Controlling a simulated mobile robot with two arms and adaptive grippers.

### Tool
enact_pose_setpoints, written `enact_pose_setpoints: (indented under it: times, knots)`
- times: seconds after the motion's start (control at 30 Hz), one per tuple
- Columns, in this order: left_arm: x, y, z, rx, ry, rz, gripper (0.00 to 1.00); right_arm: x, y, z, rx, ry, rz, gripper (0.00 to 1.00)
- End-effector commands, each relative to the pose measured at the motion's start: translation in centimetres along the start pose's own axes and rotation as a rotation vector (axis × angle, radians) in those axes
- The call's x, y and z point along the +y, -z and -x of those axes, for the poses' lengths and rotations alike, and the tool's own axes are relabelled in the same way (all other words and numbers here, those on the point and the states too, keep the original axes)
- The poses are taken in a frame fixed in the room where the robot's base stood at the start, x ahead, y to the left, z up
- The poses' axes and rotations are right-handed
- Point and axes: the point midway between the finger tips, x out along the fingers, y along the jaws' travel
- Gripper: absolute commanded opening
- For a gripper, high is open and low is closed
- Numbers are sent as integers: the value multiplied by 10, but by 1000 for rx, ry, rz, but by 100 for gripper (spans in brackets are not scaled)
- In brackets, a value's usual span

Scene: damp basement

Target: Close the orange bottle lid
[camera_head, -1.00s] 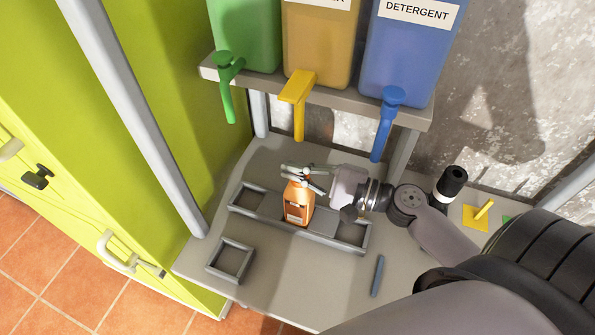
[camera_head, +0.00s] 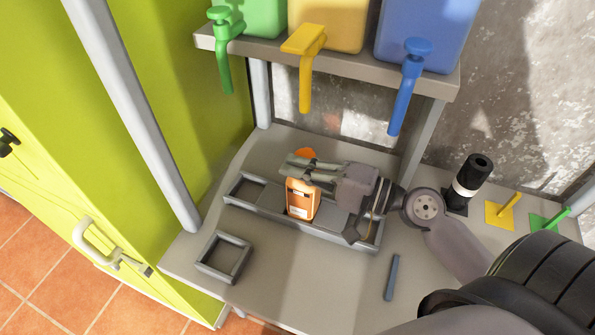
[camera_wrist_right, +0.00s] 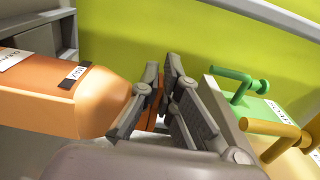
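The orange bottle (camera_head: 301,202) stands upright in the middle of a grey tray (camera_head: 338,237) on the table. It also shows lying sideways across the left of the right wrist view (camera_wrist_right: 95,92). Its orange lid (camera_head: 305,153) is at the top, mostly hidden behind the fingers in the head view. My right gripper (camera_head: 308,172) is at the top of the bottle, coming in from the right. In the wrist view its fingers (camera_wrist_right: 160,85) are close together on both sides of the lid (camera_wrist_right: 158,112) and appear shut on it. My left gripper is not in view.
A shelf (camera_head: 350,68) with green, yellow and blue tap dispensers overhangs the back. A small square frame (camera_head: 223,258), a blue-grey bar (camera_head: 391,278) and a black cylinder (camera_head: 470,178) are on the table. A green cabinet (camera_head: 110,150) stands to the left.

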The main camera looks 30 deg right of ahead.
Motion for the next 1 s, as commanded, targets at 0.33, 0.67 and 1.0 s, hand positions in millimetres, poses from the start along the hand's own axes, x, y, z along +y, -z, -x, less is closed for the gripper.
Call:
enact_pose_setpoints:
  times: [0.33, 0.67, 1.0]
  knots:
    - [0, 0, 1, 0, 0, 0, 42, 2, -1, 0, -2, -4, -9, 19]
    - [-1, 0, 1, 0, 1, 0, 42, 0, 0, 0, -1, -1, -7, 25]
    - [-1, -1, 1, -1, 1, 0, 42, 2, 0, 36, 3, -4, -14, 25]
